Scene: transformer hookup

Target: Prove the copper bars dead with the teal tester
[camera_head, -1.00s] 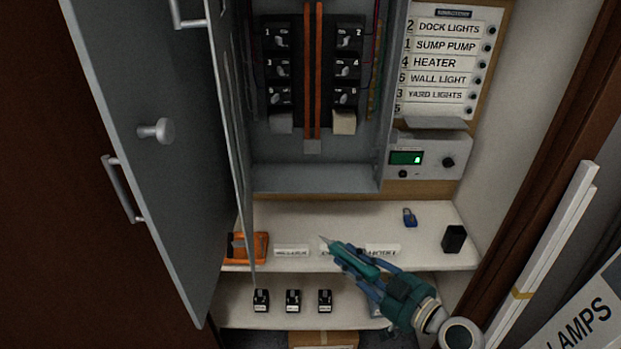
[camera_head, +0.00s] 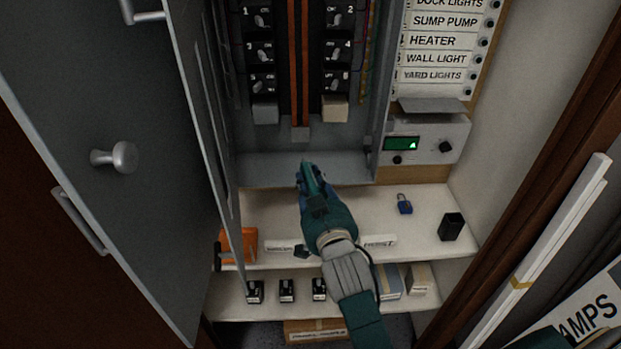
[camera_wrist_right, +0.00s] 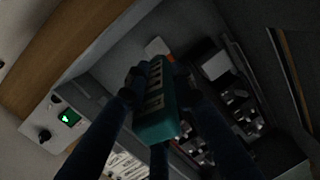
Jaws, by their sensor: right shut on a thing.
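Two copper bars (camera_head: 300,75) run upright down the middle of the grey panel box, between two columns of black breakers. The bars end at a grey block at the bottom. My right gripper (camera_head: 312,182) is in front of and below the bars, shut on the teal tester (camera_head: 310,176). The tester's tip points up toward the lower end of the bars, and a gap seems to remain. In the right wrist view the teal tester (camera_wrist_right: 156,104) lies between the dark fingers, with the breakers beyond.
The grey panel door (camera_head: 110,110) stands open at the left. Several black parts sit on the lower shelf. A meter box (camera_head: 425,138) is right of the panel.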

